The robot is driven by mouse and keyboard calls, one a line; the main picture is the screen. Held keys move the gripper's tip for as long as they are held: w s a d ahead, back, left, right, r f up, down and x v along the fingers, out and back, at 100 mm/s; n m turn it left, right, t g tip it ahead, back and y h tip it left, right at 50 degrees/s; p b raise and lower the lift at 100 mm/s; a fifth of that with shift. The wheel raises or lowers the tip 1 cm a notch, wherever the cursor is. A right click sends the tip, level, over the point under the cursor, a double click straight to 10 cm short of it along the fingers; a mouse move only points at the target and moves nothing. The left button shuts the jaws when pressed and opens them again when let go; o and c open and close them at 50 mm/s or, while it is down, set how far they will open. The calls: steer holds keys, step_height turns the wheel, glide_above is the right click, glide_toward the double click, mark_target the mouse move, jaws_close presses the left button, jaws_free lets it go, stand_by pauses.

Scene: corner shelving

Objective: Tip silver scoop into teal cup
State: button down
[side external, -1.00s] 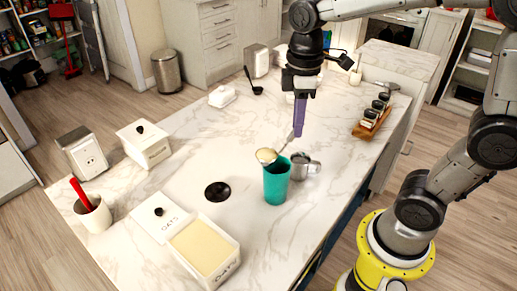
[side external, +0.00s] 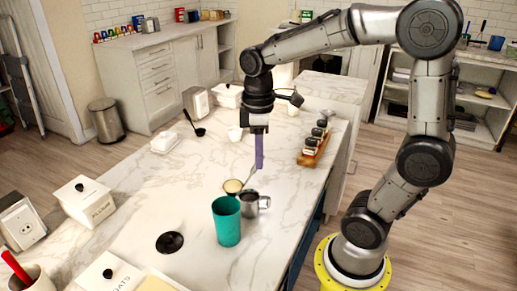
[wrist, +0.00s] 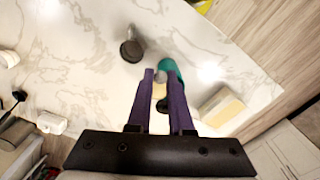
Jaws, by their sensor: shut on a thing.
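My gripper (side external: 259,168) points down, its purple fingers shut on the thin handle of the silver scoop (side external: 233,186). The scoop's bowl holds a pale fill and looks roughly level. In the side view the bowl shows just above and behind the rim of the teal cup (side external: 227,222); whether it is over the opening is unclear. The cup stands upright on the counter, its inside mostly hidden. In the wrist view the cup (wrist: 171,70) lies just beyond my gripper (wrist: 161,76), partly hidden by the fingers.
A metal mug (side external: 264,202) stands close beside the cup, also in the wrist view (wrist: 131,50). A black lid (side external: 170,242) lies to the left. A white oats lid (side external: 100,278) and a flour canister (side external: 84,199) are further left. A wooden spice rack (side external: 314,149) is at the right.

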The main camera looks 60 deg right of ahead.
steer(key=shift+a+h, duration=4.45)
steer(key=shift+h, duration=0.25)
steer(key=a+f+h, duration=0.7)
steer(key=h, duration=0.3)
steer(key=shift+w+a+g, duration=0.15)
steer(key=shift+w+g, duration=0.15)
steer(key=shift+w, duration=0.1)
steer(key=shift+f+h, duration=0.15)
steer(key=shift+h, duration=0.15)
